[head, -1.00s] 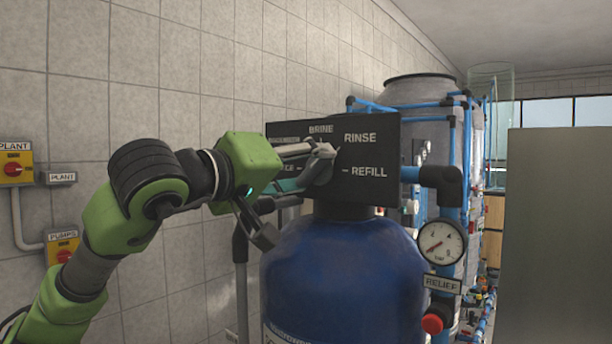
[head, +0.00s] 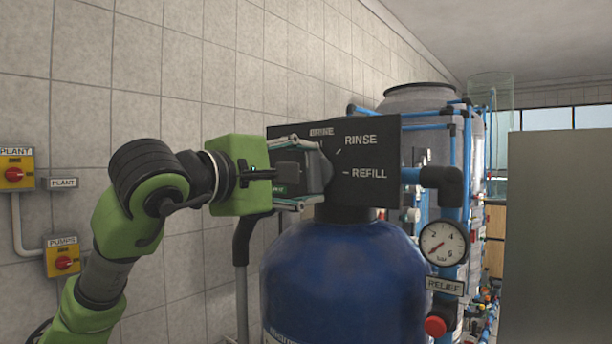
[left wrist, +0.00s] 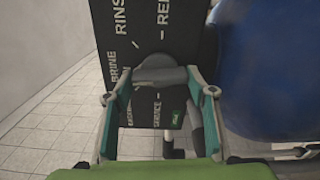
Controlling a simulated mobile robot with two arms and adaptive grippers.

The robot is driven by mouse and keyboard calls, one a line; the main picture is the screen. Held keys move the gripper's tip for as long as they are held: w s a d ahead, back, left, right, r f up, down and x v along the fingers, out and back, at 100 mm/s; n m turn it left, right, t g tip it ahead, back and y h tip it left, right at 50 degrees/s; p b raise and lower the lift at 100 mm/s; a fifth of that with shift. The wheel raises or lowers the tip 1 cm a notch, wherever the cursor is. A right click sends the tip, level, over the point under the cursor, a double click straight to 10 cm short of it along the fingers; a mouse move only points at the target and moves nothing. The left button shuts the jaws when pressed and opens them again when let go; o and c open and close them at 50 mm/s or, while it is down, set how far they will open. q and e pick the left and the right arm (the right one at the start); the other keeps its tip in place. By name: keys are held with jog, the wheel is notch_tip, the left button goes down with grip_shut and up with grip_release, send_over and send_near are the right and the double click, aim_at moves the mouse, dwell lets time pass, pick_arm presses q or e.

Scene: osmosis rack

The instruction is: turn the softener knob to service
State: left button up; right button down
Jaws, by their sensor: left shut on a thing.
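The softener control head is a black panel (head: 372,150) on top of the blue tank (head: 345,275). Its white labels BRINE, RINSE and REFILL show in the head view; the left part of the panel is behind my gripper. The grey knob (left wrist: 158,74) sits on the panel in the left wrist view, with the SERVICE label below it. My left gripper (head: 312,172) is at the panel, shut on the knob, with one finger on each side of it. In the head view the gripper mostly hides the knob, so its pointer direction is unclear. My right gripper is not in view.
A pressure gauge (head: 443,242), a RELIEF label and a red knob (head: 435,327) are right of the tank. Blue pipes and a grey tank (head: 420,95) stand behind. Yellow PLANT and PUMPS switches (head: 62,257) are on the tiled wall at left.

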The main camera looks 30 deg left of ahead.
pick_arm(q)
jog(key=n, duration=0.4)
jog(key=shift+f+n+b, duration=0.1)
jog(key=shift+n+b, duration=0.2)
jog(key=shift+b, duration=0.05)
jog(key=n, duration=0.3)
jog(key=shift+n+b, duration=0.3)
jog(key=shift+n, duration=0.1)
jog(key=n, duration=0.4)
jog(key=shift+d+f+b, duration=0.1)
jog(key=shift+b, duration=0.25)
jog(key=shift+d+n+b, duration=0.1)
jog(key=shift+n+b, duration=0.25)
jog(key=shift+n, duration=1.65)
jog(key=o, duration=1.1)
